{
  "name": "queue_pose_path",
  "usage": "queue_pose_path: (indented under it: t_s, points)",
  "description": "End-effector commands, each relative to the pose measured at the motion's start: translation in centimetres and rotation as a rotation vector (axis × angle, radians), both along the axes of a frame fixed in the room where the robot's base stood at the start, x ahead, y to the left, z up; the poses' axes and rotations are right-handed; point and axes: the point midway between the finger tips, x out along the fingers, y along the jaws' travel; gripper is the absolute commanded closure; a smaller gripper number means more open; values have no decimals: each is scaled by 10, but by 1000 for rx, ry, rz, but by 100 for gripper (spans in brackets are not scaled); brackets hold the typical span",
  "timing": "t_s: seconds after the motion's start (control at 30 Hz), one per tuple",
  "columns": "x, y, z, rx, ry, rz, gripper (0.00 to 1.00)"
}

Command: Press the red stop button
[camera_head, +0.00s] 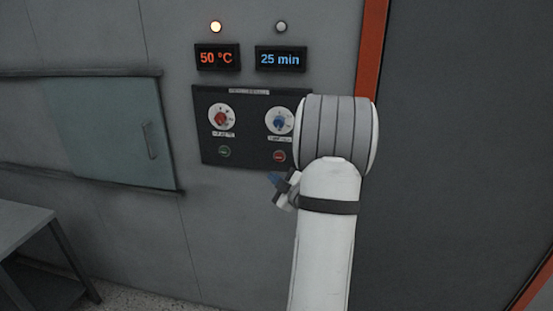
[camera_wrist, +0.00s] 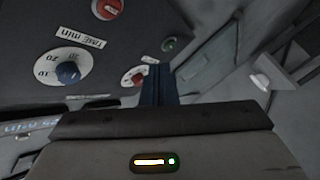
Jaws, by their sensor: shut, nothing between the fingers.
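The red stop button (camera_head: 279,156) sits at the lower right of the black control panel (camera_head: 255,152), below the blue knob. My gripper (camera_head: 274,180) is shut and empty, below the red button in the head view; my arm hides the panel's right edge. In the wrist view the closed dark blue fingers (camera_wrist: 157,75) point toward the panel. I cannot tell whether they touch the button or panel.
A green button (camera_head: 224,152) sits left of the red one, below a red knob (camera_head: 220,118). A blue knob (camera_head: 281,121) is above the red button. Displays above read 50 °C (camera_head: 217,57) and 25 min (camera_head: 280,59). The left lamp (camera_head: 216,26) is lit, the right lamp (camera_head: 281,27) dark.

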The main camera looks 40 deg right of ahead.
Motion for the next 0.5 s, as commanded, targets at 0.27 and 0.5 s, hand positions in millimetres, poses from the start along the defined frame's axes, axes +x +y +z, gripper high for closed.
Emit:
queue_pose_path:
  t_s: [0.27,0.5]
  points:
    - [2,-2,1,1,1,0,100]
    - [18,-21,2,2,2,-1,100]
